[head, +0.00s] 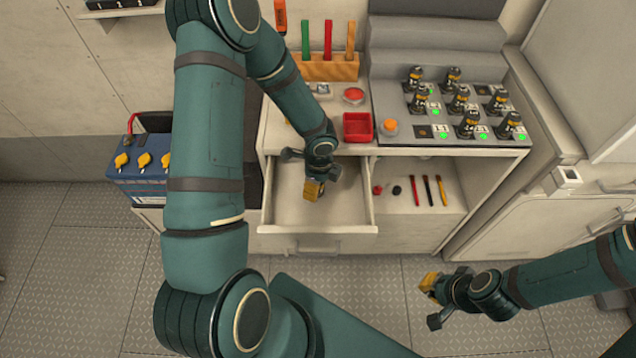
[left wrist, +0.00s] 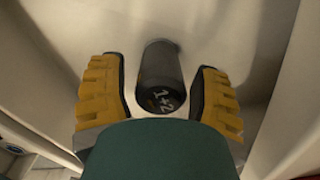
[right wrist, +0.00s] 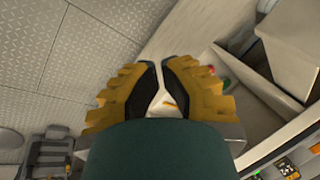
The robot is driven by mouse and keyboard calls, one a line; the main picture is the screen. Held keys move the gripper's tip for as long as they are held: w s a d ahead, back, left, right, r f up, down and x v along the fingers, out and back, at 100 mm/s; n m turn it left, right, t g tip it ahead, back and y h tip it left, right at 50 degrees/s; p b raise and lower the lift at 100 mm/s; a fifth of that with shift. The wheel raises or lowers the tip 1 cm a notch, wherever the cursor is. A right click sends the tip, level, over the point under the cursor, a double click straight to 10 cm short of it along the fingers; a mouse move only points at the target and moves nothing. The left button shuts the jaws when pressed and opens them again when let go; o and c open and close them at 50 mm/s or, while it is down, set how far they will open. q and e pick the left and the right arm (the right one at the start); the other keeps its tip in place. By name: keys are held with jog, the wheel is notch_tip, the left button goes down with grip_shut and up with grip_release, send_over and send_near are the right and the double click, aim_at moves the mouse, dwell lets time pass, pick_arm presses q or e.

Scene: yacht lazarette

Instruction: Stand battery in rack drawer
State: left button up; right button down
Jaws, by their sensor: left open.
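The drawer (head: 345,210) under the counter is pulled open. My left gripper (head: 313,190) reaches down into it. In the left wrist view, a dark cylindrical battery (left wrist: 160,75) marked "1+2" is between the spread fingers of that gripper (left wrist: 160,95), with visible gaps on both sides. The head view does not show this battery clearly behind the gripper. A rack (head: 385,108) on the counter holds several upright black-and-yellow batteries (head: 466,123), with green lights beside some. My right gripper (head: 432,300) is empty, off to the right above the floor; its fingertips (right wrist: 158,72) are close together with a narrow gap.
A red tray (head: 357,127), red button (head: 353,95) and wooden tool block (head: 330,68) are on the counter left of the rack. An open shelf (head: 430,215) right of the drawer holds small tools. A large blue battery (head: 140,170) stands left. The floor in front is clear.

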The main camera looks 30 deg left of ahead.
pick_arm(q)
jog(key=shift+r+p, duration=0.3)
jog(key=shift+r, duration=0.3)
notch_tip(320, 180, up, 11)
jog(key=p, duration=0.3)
jog(key=shift+d+r, duration=0.1)
jog(key=shift+d, duration=0.05)
pick_arm(e)
jog(key=r, duration=0.2)
jog(key=w+r, duration=0.1)
jog(key=shift+w+d+r, duration=0.1)
jog(key=shift+w+r, duration=0.05)
jog(key=shift+r, duration=0.25)
